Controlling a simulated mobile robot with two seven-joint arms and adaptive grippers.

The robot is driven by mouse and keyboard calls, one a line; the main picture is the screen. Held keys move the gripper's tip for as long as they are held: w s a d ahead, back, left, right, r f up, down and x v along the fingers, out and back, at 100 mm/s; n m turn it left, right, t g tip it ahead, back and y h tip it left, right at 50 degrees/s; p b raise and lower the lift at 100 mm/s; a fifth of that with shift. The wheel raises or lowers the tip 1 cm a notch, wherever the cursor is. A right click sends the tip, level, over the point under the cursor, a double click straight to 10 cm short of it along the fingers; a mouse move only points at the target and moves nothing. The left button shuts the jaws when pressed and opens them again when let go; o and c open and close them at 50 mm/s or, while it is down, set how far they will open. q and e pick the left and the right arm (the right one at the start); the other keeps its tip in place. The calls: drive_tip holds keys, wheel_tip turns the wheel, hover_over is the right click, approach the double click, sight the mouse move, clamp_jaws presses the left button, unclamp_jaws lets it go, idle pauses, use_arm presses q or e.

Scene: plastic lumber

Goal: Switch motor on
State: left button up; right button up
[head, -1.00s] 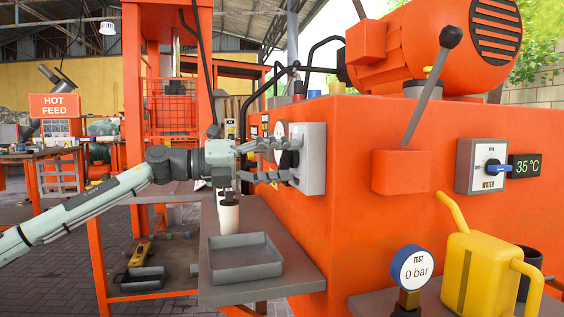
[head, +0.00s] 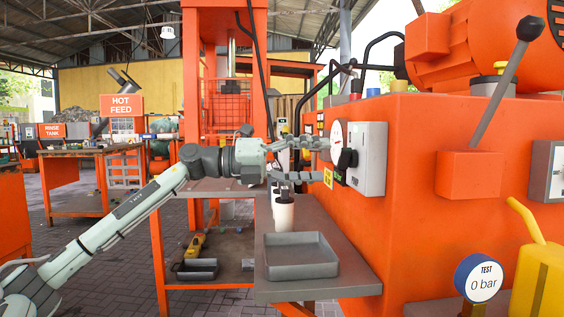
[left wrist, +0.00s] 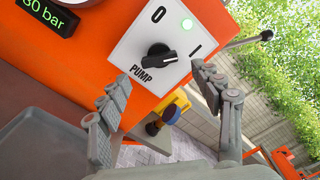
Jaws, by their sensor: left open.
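The pump switch is a grey-edged white panel (head: 373,160) on the orange machine's side, with a black knob (head: 347,159). In the left wrist view the panel (left wrist: 133,48) reads PUMP, with marks 0 and I. The knob (left wrist: 158,57) has its white line pointing right, roughly towards the I side. The orange motor (head: 480,50) sits on top. My right gripper is out of view.
A grey shelf (head: 345,270) below the arm holds an empty grey tray (head: 300,258) and a white cylinder (head: 284,213). A lever (head: 500,95) stands to the right. A test gauge (head: 478,278) reads 0 bar. A display (left wrist: 50,14) shows 30 bar, its first digit partly cut off.

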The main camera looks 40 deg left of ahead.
use_arm(q)
drive_tip(key=v, duration=0.6)
drive_tip(key=shift+s+a, duration=0.2)
drive_tip(key=shift+s, duration=0.05)
